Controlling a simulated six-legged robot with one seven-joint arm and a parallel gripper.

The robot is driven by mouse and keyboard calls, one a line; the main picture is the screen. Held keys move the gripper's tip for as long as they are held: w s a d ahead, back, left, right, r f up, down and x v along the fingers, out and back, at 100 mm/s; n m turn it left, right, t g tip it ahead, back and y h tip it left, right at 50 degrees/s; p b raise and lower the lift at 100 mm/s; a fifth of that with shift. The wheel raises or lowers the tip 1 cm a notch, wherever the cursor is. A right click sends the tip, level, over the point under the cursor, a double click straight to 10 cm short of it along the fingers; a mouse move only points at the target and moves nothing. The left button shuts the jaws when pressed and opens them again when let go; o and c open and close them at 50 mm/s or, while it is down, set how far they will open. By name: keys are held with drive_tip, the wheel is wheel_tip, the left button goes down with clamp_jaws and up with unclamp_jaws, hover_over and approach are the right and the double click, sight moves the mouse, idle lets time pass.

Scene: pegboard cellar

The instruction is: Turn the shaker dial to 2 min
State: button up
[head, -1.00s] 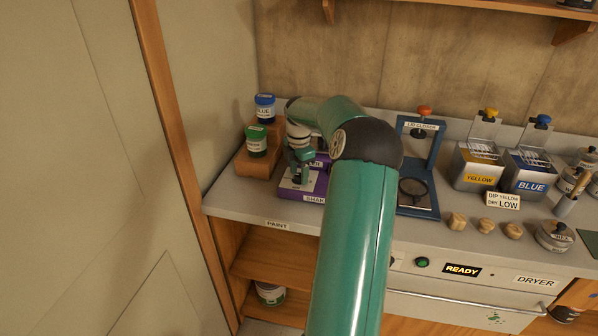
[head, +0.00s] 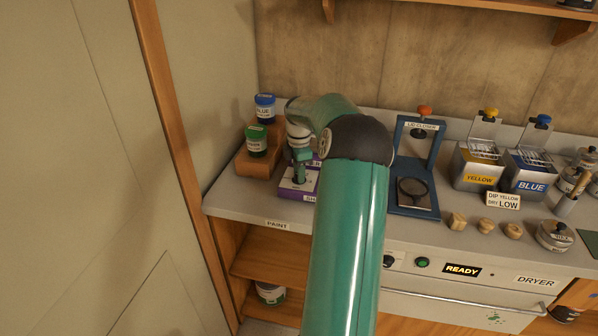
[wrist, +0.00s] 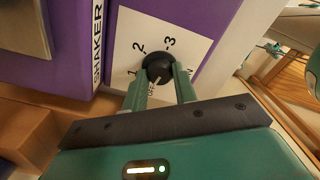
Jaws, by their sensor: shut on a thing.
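The purple shaker (head: 287,191) stands at the left of the bench; part of it is hidden behind my arm. In the wrist view its purple body (wrist: 215,20) carries a white dial plate (wrist: 128,40) marked OFF, 1, 2 and 3. The black dial (wrist: 157,66) sits in the middle of the plate. My gripper (wrist: 160,80) is shut on the dial, with one green finger on either side of it. A pale mark on the dial lies near OFF, but its exact setting is hard to read. In the head view my gripper (head: 301,172) reaches down onto the shaker.
Green (head: 256,140) and blue (head: 265,108) paint jars stand on a wooden step (head: 256,167) left of the shaker. The blue lid closer (head: 420,205) stands to the right. The wall closes off the left side. The bench front by the PAINT label (head: 277,224) is clear.

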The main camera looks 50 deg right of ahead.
drive_tip(key=m, duration=0.5)
drive_tip(key=shift+m, duration=0.3)
drive_tip(key=m, duration=1)
drive_tip(key=shift+m, duration=0.4)
drive_tip(key=m, duration=0.4)
drive_tip(key=shift+m, duration=0.3)
drive_tip(key=o, duration=1)
drive_tip(key=shift+c, duration=0.2)
